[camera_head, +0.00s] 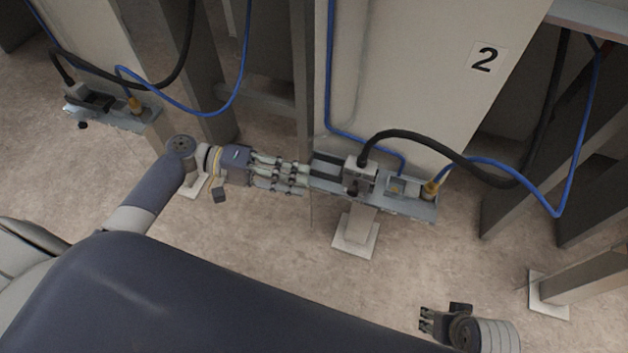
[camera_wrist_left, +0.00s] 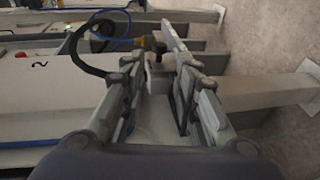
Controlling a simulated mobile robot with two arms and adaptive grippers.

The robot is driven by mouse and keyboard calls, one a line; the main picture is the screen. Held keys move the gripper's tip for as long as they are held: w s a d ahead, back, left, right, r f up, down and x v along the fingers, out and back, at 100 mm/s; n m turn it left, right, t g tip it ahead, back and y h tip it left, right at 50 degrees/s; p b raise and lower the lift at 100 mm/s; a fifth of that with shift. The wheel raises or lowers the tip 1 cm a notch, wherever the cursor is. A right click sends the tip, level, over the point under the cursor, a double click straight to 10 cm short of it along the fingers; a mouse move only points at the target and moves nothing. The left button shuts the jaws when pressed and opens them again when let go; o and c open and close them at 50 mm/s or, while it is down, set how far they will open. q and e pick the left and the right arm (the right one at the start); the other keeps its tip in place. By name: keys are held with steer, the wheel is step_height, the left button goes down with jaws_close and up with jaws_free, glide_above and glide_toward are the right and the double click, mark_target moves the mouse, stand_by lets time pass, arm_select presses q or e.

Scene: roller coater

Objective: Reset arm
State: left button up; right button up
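My left arm comes in from the left in the head view, and its gripper (camera_head: 303,178) points right, at the left end of a grey metal bracket (camera_head: 415,207). The left wrist view shows the two fingers of the left gripper (camera_wrist_left: 160,65) spread apart with a gap between them. Nothing is clearly held in that gap. From the head view I cannot tell whether the fingers touch the bracket. My right gripper (camera_head: 428,322) shows small at the bottom right, above the floor; its finger opening is too small to judge.
The bracket carries a grey block (camera_head: 360,175) with a black cable and a yellow fitting (camera_head: 430,189) with a blue hose. A panel marked 2 (camera_head: 484,58) stands behind. A similar bracket (camera_head: 120,116) is at left. Grey posts and footplates (camera_head: 356,238) stand around; floor between is clear.

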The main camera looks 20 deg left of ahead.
arm_select(q)
steer(key=shift+s+a, duration=0.1)
steer(key=shift+a, duration=0.25)
stand_by(0.3)
